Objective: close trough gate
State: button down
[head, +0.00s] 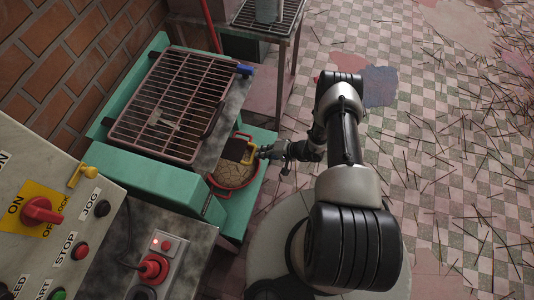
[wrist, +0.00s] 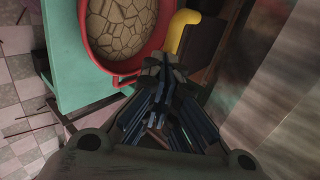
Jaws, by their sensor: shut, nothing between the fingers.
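A dark plate (head: 234,150) with a yellow handle (head: 249,153) sits at the right side of the green machine, above a red pan; I take it to be the trough gate. In the wrist view the yellow handle (wrist: 181,32) bends upward just right of the red pan, with a dark panel (wrist: 200,45) behind it. My gripper (head: 262,153) is shut and empty, its tips (wrist: 163,66) close beside the handle's lower end. I cannot tell if they touch it. Part of the gate is hidden, and how far it stands open is unclear.
The red pan (wrist: 113,72) holds a cracked tan mass and sits on a green ledge (head: 238,208). A barred guard (head: 172,105) covers the trough. A control panel (head: 50,215) stands at the left. The tiled floor on the right has scattered sticks.

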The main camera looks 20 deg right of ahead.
aim_at(241, 148)
jog(key=w+a, duration=0.1)
jog(key=a, duration=0.1)
jog(key=w+a, duration=0.3)
jog(key=a, duration=0.1)
jog(key=shift+w+b, duration=0.2)
jog(key=shift+b, duration=0.15)
jog(key=shift+d, duration=0.15)
